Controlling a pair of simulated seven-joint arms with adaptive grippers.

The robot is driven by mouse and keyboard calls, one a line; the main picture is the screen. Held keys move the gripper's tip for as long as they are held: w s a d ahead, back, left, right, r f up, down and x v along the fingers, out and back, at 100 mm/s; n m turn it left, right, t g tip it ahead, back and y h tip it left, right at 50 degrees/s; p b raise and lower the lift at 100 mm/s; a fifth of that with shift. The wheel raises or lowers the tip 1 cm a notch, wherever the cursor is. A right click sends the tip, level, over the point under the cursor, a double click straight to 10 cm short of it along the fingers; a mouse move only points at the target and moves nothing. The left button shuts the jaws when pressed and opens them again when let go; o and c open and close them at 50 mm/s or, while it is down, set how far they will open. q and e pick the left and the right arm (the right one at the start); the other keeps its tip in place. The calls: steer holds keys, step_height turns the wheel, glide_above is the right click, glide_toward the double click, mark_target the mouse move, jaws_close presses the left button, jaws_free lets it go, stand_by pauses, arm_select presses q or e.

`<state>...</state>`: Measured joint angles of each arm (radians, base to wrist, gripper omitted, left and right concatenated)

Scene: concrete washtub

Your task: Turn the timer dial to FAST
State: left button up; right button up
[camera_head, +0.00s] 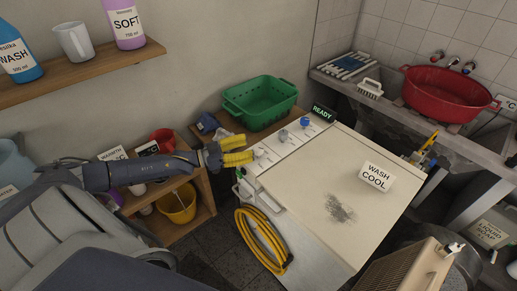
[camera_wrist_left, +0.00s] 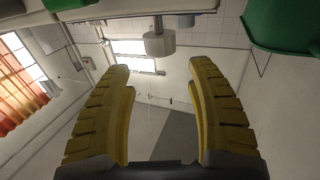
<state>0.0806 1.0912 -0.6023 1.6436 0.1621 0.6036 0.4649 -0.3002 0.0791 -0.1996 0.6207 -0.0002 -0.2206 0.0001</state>
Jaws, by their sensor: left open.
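The white washing machine (camera_head: 300,185) has a row of knobs along its back-left panel. A pale knob (camera_head: 258,153) is nearest my left gripper, a grey knob (camera_head: 283,135) is in the middle, and a blue knob (camera_head: 304,122) is farthest. I cannot read which one is the timer dial, nor any FAST mark. My left gripper (camera_head: 246,152) is open, its yellow fingers just left of the pale knob. In the left wrist view a grey-white knob (camera_wrist_left: 160,43) shows beyond the open fingers (camera_wrist_left: 160,82), apparently untouched. My right gripper is out of view.
A card reading WASH COOL (camera_head: 377,176) is on the machine top, and a READY sign (camera_head: 323,112) stands behind the knobs. A green basket (camera_head: 262,101) is behind the panel. A yellow hose (camera_head: 262,240) hangs at the machine's front-left. A wooden shelf (camera_head: 200,205) stands below my left arm.

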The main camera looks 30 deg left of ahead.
mark_target(259, 147)
arm_select(q)
steer(key=s+f, duration=0.1)
steer(key=s+a+f, duration=0.1)
steer(key=shift+a+f+n+t+y, duration=0.2)
steer(key=shift+f+n+t+y, duration=0.1)
steer(key=shift+y, duration=0.1)
steer(key=shift+x, duration=3.65)
jaws_close()
